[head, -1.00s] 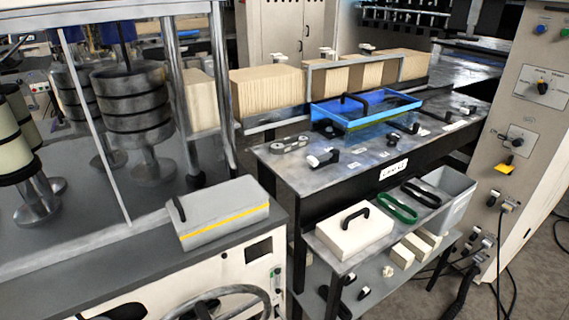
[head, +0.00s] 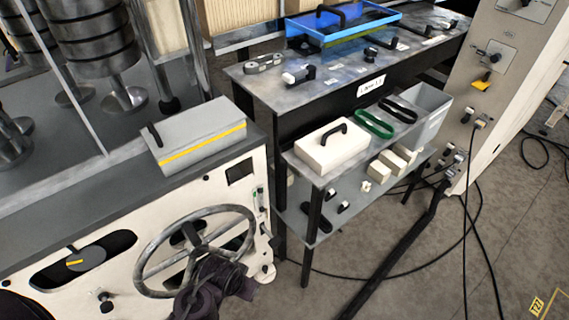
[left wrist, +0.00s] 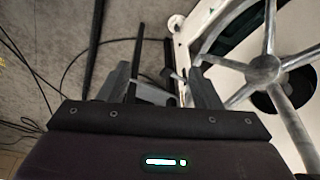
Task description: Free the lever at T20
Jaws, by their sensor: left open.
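No T20 label can be read, so I cannot tell for sure which part is the lever. A round grey knob with a yellow mark (head: 88,258) sits in a dark oval slot on the cream machine front. A spoked handwheel (head: 140,262) is to its right, and also shows in the left wrist view (left wrist: 263,70). My left gripper (left wrist: 165,78) is open, its fingers apart beside the cream machine edge. A small dark part shows between or behind the fingers, too unclear to name. My dark wrist (head: 215,288) hides the wheel's lower right in the head view. My right gripper is not in view.
A grey box with a yellow stripe (head: 198,138) lies on the machine top. A two-level cart (head: 300,160) holds a white handled box (head: 330,152), green and black loops and a grey bin (head: 428,108). Black cables (head: 465,235) cross the floor at right.

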